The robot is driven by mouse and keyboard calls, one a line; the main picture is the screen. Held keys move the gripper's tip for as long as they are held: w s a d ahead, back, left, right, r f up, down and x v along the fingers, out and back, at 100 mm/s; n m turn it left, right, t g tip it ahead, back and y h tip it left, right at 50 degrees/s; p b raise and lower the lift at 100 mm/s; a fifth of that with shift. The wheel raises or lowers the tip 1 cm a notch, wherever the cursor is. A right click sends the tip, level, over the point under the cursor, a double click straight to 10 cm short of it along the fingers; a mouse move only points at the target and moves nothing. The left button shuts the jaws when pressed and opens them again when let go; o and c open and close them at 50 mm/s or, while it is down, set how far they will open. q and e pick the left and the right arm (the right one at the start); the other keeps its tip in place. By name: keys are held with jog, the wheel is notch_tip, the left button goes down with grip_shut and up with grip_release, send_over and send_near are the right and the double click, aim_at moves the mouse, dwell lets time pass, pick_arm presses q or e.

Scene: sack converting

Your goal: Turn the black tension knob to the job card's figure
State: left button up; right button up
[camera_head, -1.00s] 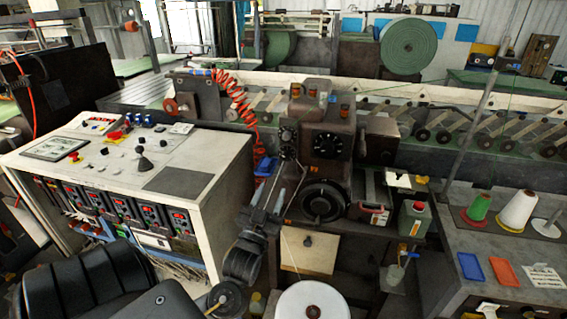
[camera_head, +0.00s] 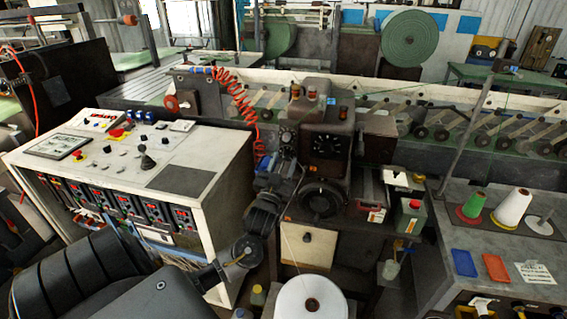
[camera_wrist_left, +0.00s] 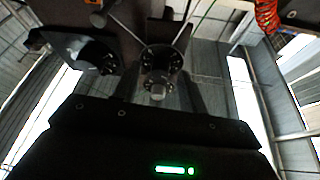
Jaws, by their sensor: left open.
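The black tension knob (camera_head: 287,137) is on the left front of the dark sewing machine head, partly behind my left gripper. A round black fitting, probably this knob, shows in the wrist view (camera_wrist_left: 161,60), ahead of the fingers. My left gripper (camera_head: 284,154) is open, just in front of and below the knob; I cannot tell whether it touches. A larger black dial (camera_head: 329,145) is to the right of the knob. A white printed card (camera_head: 536,272), possibly the job card, lies on the right bench; its figures are too small to read. My right gripper is not in view.
A pale control cabinet (camera_head: 185,150) stands to the left. A black handwheel (camera_head: 321,200) is just below right of my left gripper. A red coiled hose (camera_head: 242,100) hangs behind. A white thread cone (camera_head: 310,297) stands in front. Thread cones (camera_head: 513,207) stand on the right bench.

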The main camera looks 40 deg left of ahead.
pick_arm(q)
grip_shut()
jog(key=shift+n, duration=0.4)
jog(key=n+y, duration=0.1)
jog(key=n+b, duration=0.1)
jog(key=shift+w+d+f+n+g+y, duration=0.1)
jog(key=shift+d+n+g+y, duration=0.05)
jog(key=shift+n+g+y, duration=0.2)
jog(key=shift+w+d+n+g+y+b, duration=0.15)
jog(key=shift+n+g+y, duration=0.3)
jog(key=shift+n, duration=0.65)
jog(key=shift+s+a+n+g+y+b, duration=0.1)
jog(key=shift+n+g+y, duration=0.3)
jog(key=shift+n, duration=0.65)
jog(key=shift+w+d+n+g+y+b, duration=0.1)
jog(key=shift+n+g+y+b, duration=0.1)
jog(key=shift+n+y, duration=0.65)
jog(key=shift+n, duration=0.45)
